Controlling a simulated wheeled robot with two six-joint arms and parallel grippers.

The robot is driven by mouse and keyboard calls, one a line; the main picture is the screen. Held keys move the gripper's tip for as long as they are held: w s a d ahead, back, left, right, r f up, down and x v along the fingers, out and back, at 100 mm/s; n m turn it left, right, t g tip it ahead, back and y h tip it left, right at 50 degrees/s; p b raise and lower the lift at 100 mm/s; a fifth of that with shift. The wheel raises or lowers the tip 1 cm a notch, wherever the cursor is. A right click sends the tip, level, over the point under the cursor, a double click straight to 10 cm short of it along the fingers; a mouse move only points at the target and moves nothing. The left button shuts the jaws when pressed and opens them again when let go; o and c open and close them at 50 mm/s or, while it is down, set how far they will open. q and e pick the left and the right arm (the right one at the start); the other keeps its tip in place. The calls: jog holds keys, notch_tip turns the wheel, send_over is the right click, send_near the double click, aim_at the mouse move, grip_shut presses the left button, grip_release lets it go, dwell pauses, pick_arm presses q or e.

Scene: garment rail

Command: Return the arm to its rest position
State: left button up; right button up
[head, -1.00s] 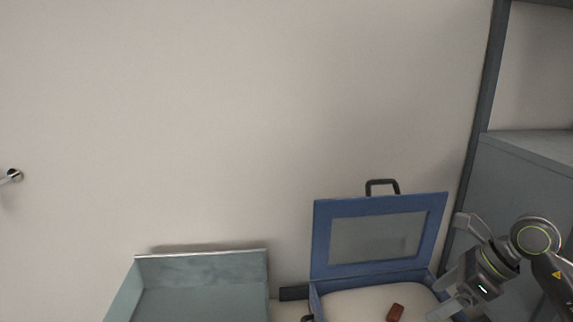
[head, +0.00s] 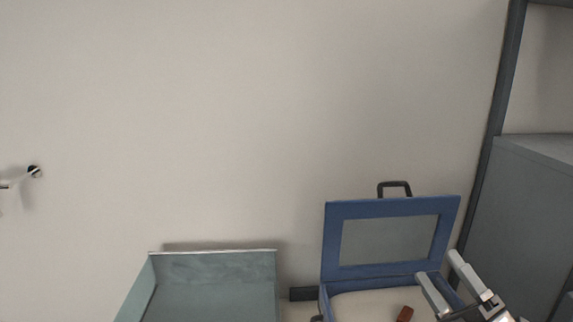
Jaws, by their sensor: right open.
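My right gripper (head: 443,272) is at the lower right, its two fingers spread apart with nothing between them. It is in front of the right part of an open blue case (head: 332,244), whose lid stands up with a dark handle on top. A small reddish-brown object (head: 405,314) lies on the pale inside of the case, to the left of the fingers and apart from them. The rest of my right arm runs out of the picture at the bottom. My left gripper does not show.
A grey-green open tray (head: 215,267) stands left of the case. A dark upright post (head: 497,110) and a grey cabinet (head: 525,220) stand at the right. A metal rail end (head: 33,171) is on the wall at the left. The wall's middle is clear.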

jog(key=s+d+f+m+g+h, duration=0.4)
jog(key=d+f+m+h, duration=0.1)
jog(key=f+m+h, duration=0.4)
jog(key=s+d+f+m+g+h, duration=0.4)
jog(key=f+m+h, duration=0.3)
jog(key=f+m, duration=0.4)
jog(key=s+a+f+m+g+y, duration=0.2)
jog(key=s+f+g, duration=0.35)
jog(key=s, duration=0.25)
jog(key=s+a+f+m+g+y, duration=0.1)
jog(key=s+a+f+m+g, duration=0.2)
jog(key=s+f, duration=0.45)
notch_tip(320, 180, down, 31)
jog(key=s+d+g+b, duration=0.2)
jog(key=s+g+b, duration=0.1)
jog(key=b, duration=0.3)
jog(key=s+f+b, duration=0.2)
jog(key=s+f, duration=0.5)
jog(key=f, duration=0.2)
jog(key=s+a+f+y+b, duration=0.1)
jog(key=s+f+b, duration=0.1)
jog(key=s+f, duration=0.5)
jog(key=shift+a+f+g, duration=0.2)
jog(key=shift+f+g, duration=0.15)
jog(key=shift+f, duration=0.95)
